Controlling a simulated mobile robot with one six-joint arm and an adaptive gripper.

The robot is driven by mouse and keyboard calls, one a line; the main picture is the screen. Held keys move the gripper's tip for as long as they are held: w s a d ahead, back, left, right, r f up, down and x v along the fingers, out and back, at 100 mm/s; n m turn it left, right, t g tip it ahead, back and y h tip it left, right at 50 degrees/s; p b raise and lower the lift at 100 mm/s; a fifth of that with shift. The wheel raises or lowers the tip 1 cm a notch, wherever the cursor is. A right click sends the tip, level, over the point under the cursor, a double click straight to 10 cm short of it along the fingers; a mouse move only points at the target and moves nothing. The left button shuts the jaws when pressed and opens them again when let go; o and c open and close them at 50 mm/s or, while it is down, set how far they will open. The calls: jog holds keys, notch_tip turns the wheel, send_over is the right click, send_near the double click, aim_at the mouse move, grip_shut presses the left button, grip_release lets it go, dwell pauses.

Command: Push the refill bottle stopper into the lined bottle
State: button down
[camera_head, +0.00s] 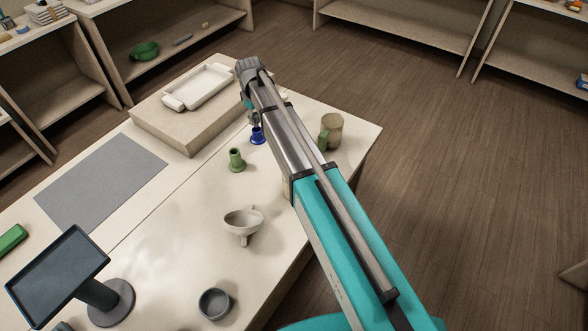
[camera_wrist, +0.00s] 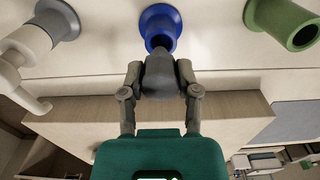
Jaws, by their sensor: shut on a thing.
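My gripper (camera_wrist: 160,78) is shut on a dark grey rounded piece (camera_wrist: 159,68), seemingly the stopper, in the wrist view. A blue bottle-like piece (camera_wrist: 160,22) with a wide base and a round open mouth stands just beyond the held piece. The held piece overlaps the lower edge of that mouth in the picture; I cannot tell whether they touch. In the head view the blue piece (camera_head: 257,137) stands on the table just below my gripper (camera_head: 252,116), partly beside the arm. Any lining inside it is not visible.
A green bottle-like piece (camera_head: 236,160) stands close by, a white funnel (camera_head: 243,222) and a grey cup (camera_head: 214,304) nearer. A beige mug (camera_head: 332,130) stands right of my arm. A raised block (camera_head: 190,128) bears a white tray (camera_head: 198,88). A grey-white hooked object (camera_wrist: 25,50) shows in the wrist view.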

jog(key=shift+r+p, duration=2.9)
jog(key=shift+r, duration=0.2)
jog(key=shift+f, duration=0.15)
notch_tip(320, 180, down, 4)
jog(key=b, duration=0.3)
jog(key=shift+r+b, duration=0.25)
jog(key=shift+b, duration=0.1)
jog(key=shift+a+r, duration=0.1)
jog(key=shift+a, duration=0.05)
